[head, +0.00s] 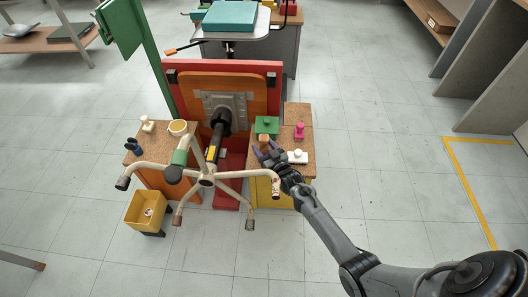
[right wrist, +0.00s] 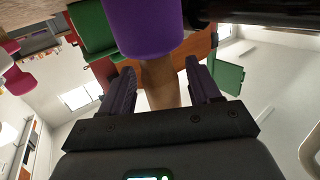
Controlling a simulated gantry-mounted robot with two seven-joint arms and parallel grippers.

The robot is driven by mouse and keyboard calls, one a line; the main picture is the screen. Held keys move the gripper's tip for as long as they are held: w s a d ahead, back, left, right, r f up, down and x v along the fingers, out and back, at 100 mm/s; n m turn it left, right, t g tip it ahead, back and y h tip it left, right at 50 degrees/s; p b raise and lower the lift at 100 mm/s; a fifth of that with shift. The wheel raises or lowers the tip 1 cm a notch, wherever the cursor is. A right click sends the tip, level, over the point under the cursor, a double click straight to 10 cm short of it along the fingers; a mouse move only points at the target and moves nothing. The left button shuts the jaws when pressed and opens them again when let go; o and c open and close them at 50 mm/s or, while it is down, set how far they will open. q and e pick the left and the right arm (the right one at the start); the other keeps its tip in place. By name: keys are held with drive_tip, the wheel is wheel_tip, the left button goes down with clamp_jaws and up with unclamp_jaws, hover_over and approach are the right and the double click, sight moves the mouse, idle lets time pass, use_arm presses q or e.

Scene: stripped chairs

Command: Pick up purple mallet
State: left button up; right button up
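The purple mallet shows in the right wrist view, with a purple head (right wrist: 145,28) at the top of the picture and a light wooden handle (right wrist: 162,85) running down between the fingers. My right gripper (right wrist: 160,85) is open, with one finger on each side of the handle and narrow gaps showing. In the head view my right gripper (head: 268,154) is over the right cork-topped stand, beside a small brown wooden piece (head: 264,141) that looks like the mallet's handle. My left gripper is not in view.
A green object (head: 266,125), a pink one (head: 299,130) and a white one (head: 297,156) stand close around the gripper. An upturned chair base (head: 207,180) spreads its legs just left. A yellow bin (head: 146,209) is at lower left. The floor at right is clear.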

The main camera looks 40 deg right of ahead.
sight(266, 138)
drive_tip(key=shift+w, duration=0.1)
clamp_jaws()
drive_tip(key=shift+r, duration=0.1)
drive_tip(key=shift+r, duration=0.1)
drive_tip(key=shift+r+p, duration=0.5)
drive_tip(key=r+p, duration=0.3)
drive_tip(key=shift+s+d+r, duration=0.25)
drive_tip(key=shift+s+r, duration=0.1)
drive_tip(key=shift+r, duration=0.05)
drive_tip(key=s+d+r+p, duration=0.6)
drive_tip(key=s, duration=0.2)
drive_tip(key=shift+s+d, duration=0.3)
drive_tip(key=shift+d, duration=0.05)
